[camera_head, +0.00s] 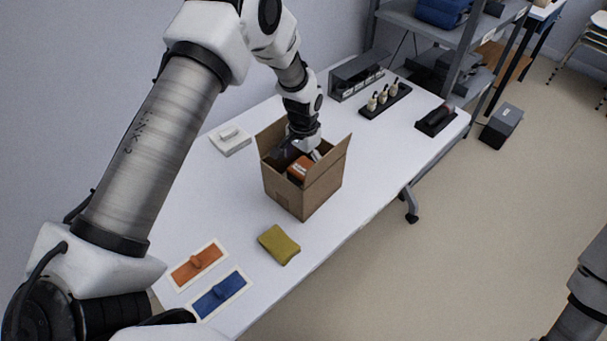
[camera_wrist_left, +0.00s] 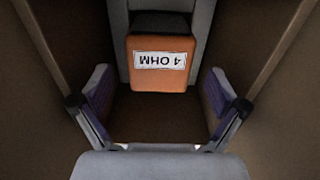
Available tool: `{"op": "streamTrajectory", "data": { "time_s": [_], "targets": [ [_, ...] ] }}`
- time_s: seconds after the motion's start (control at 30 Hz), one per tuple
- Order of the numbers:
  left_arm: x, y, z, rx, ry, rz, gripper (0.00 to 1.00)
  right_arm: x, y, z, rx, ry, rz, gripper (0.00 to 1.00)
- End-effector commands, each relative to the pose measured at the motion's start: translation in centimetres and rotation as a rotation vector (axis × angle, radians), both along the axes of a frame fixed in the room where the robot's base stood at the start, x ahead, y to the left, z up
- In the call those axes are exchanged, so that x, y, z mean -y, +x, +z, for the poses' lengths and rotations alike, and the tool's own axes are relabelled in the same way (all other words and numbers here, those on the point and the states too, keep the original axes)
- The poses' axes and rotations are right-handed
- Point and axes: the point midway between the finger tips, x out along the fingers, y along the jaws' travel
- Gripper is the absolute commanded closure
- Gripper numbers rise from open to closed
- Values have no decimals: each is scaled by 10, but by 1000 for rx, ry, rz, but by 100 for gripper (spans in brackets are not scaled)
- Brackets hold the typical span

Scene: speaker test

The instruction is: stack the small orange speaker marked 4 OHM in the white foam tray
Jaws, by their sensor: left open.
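The small orange speaker (camera_head: 298,169) is inside an open cardboard box (camera_head: 288,198) on the table. In the left wrist view the speaker (camera_wrist_left: 163,78) has a dark top and a white label reading 4 OHM, upside down. My left gripper (camera_head: 303,153) reaches down into the box. In the wrist view its fingers (camera_wrist_left: 158,108) are spread apart, with the speaker ahead of them and nothing between the tips. Pale grey surfaces flank the speaker; I cannot tell what they are. A flat white piece with a raised bar (camera_head: 230,139), possibly the foam tray, lies left of the box. My right gripper is out of view.
A mustard cloth (camera_head: 279,244), an orange panel (camera_head: 198,264) and a blue panel (camera_head: 219,293) lie nearer. A black rack with pale pegs (camera_head: 384,99), a grey bin (camera_head: 357,76) and a dark holder (camera_head: 435,120) stand at the back. The box flaps stand up around my gripper.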

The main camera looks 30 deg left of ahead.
Motion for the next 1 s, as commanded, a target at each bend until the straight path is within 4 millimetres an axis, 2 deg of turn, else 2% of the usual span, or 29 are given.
{"op": "streamTrajectory", "data": {
  "time_s": [0.1,0.3,0.43,0.83,0.93,1.0],
  "targets": [
    [0,1,30,5,0,1,3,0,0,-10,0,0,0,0],
    [0,0,64,1,0,1,3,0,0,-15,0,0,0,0],
    [0,0,71,0,-1,1,3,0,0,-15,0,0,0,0],
    [0,0,71,-1,0,1,3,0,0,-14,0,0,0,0],
    [0,0,81,0,0,1,3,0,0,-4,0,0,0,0],
    [0,0,97,0,0,1,3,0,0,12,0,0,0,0]
  ]
}}
